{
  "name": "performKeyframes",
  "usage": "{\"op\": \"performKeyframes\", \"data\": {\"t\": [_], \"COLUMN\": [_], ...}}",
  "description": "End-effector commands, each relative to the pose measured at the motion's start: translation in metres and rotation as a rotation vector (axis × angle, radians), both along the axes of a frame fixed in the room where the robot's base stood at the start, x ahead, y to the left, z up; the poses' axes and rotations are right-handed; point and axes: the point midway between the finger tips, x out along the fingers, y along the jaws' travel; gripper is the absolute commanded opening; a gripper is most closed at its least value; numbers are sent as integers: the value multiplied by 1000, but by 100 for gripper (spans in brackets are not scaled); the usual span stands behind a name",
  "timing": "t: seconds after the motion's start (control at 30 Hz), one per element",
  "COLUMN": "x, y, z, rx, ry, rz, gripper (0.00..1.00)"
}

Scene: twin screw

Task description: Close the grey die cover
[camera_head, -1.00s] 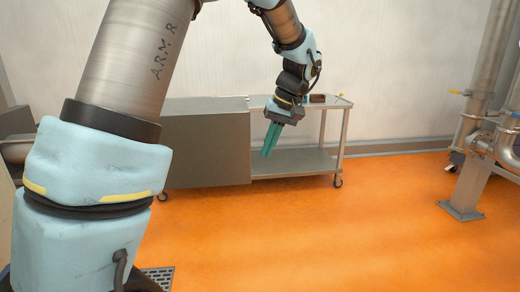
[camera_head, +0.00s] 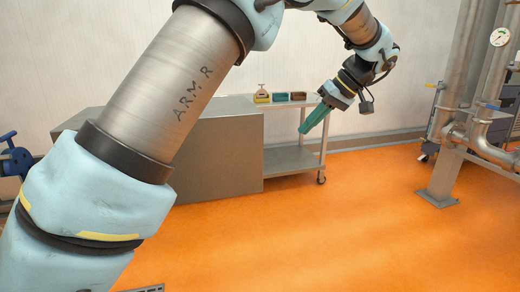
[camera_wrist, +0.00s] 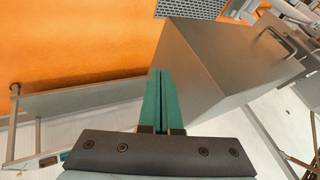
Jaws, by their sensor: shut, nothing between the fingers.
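A large grey box-like body (camera_head: 215,155) stands at the middle left in the head view, partly hidden behind my arm. In the wrist view, a grey metal body (camera_wrist: 215,65) with a bar handle (camera_wrist: 278,42) lies just beyond my fingers, to the right. It may be the grey die cover; I cannot tell for sure. My gripper (camera_head: 303,131) hangs in the air in front of the cart's right end, its teal fingers tilted down and left. In the wrist view my gripper (camera_wrist: 160,72) has its two fingers together, with nothing between them.
A metal cart (camera_head: 292,161) stands against the wall, with a yellow item (camera_head: 262,96), a teal box (camera_head: 280,97) and a brown box (camera_head: 298,97) on top. Pipes (camera_head: 465,110) rise at the right. A blue valve (camera_head: 15,155) shows at far left.

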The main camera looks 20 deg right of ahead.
Motion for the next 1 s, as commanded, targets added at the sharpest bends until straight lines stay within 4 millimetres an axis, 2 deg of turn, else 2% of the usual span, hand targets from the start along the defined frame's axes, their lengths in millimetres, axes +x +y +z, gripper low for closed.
{"op": "performKeyframes", "data": {"t": [0.17,0.53,0.7,1.0], "x": [10,43,45,47], "y": [12,44,68,81], "z": [-17,-76,-73,-76], "rx": [6,6,2,0], "ry": [3,5,3,1], "rz": [1,1,-1,0], "gripper": [0,0,0,0]}}
